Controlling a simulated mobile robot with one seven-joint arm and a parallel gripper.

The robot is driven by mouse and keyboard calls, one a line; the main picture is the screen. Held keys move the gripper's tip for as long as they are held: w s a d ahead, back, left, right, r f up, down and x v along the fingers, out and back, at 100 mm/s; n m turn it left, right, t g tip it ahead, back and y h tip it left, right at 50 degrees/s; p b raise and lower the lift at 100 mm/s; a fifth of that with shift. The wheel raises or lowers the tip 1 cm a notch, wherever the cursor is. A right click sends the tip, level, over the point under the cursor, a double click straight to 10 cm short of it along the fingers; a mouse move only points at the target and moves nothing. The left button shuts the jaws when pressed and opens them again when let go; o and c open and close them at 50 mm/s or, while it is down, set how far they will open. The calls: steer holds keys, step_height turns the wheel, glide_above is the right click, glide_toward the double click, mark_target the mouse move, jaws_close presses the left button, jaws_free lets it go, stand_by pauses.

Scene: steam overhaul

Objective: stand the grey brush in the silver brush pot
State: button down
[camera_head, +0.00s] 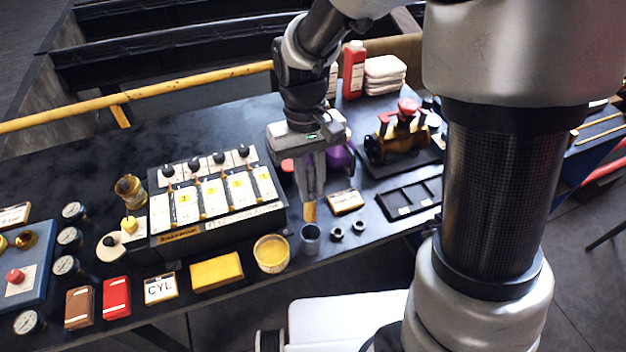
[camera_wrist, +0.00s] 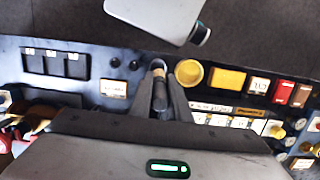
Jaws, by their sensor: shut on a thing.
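The grey brush (camera_wrist: 159,96) is held between the fingers of my gripper (camera_head: 311,190), which is shut on it. The brush points down, with its tan end (camera_head: 310,211) lowest; the fingers hide most of the rest. The silver brush pot (camera_head: 311,239) is a small open cylinder standing near the table's front edge. In the head view the tan end shows just above the pot's rim, apart from it. In the wrist view the tan end overlaps the pot (camera_wrist: 157,64); its exact height over the pot is hard to tell.
A yellow round tub (camera_head: 271,254) stands just left of the pot, and two dark nuts (camera_head: 337,233) lie to its right. A tan-edged label card (camera_head: 345,202) and a black tray (camera_head: 409,198) lie farther right. The lever box (camera_head: 218,220) stands at left.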

mark_target(312, 221)
steer(key=shift+f+b, duration=3.5)
steer(key=shift+f, duration=1.8)
steer(key=c, duration=1.6)
jaws_free()
steer(key=w+r, duration=0.1)
steer(key=r, duration=1)
steer(key=w+r+p, duration=0.1)
steer(key=r, duration=0.5)
steer(key=shift+w+a+r, duration=0.15)
steer(key=shift+w+a, duration=0.15)
